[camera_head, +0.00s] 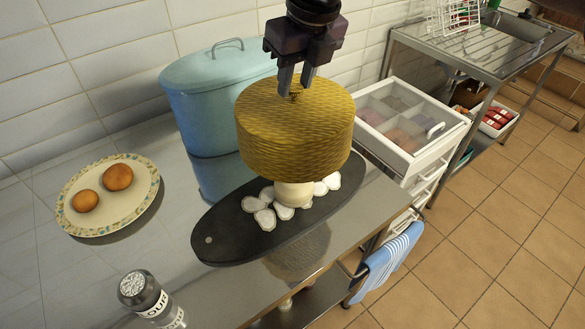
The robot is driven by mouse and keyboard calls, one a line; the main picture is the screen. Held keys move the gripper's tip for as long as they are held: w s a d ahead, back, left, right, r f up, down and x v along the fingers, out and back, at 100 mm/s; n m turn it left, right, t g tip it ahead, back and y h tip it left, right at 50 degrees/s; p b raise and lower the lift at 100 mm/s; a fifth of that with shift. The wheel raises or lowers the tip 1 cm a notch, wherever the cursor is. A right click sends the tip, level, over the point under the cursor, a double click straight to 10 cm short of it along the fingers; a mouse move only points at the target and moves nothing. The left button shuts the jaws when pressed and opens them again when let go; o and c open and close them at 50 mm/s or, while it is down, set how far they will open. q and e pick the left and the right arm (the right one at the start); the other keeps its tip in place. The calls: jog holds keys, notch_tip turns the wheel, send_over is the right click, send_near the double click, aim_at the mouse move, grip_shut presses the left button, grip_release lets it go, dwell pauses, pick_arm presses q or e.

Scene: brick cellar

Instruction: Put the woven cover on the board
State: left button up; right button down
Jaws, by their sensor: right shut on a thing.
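The woven cover (292,130) is a yellow-brown basket-like dome with a flat top. My right gripper (296,92) comes down from above and is shut on the small knob at the top of the cover. The cover hangs over the dark oval board (225,238), which lies on the metal table. Under the cover's lower edge a pale round thing (294,194) shows on the board, with several white slices (265,218) around it. The cover hides the top of the pale thing; I cannot tell whether they touch. My left gripper is not in view.
A blue lidded bin (215,95) stands behind the board against the tiled wall. A patterned plate (108,212) with two brown buns is on the left. A white drawer unit (412,130) is at the right.

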aim_at(308, 112)
notch_tip(308, 112, down, 16)
jog(key=shift+w+f+p, duration=0.1)
jog(key=shift+f+p, duration=0.1)
jog(key=shift+p, duration=0.1)
jog(key=c, duration=1)
grip_release()
jog(key=shift+c, duration=0.2)
jog(key=b+v, duration=0.1)
jog(key=v, duration=0.9)
jog(key=shift+d+r, duration=0.1)
jog(key=shift+r, duration=0.3)
jog(key=shift+s+d+r, duration=0.1)
jog(key=shift+s+r, duration=0.15)
jog(key=shift+r, duration=0.4)
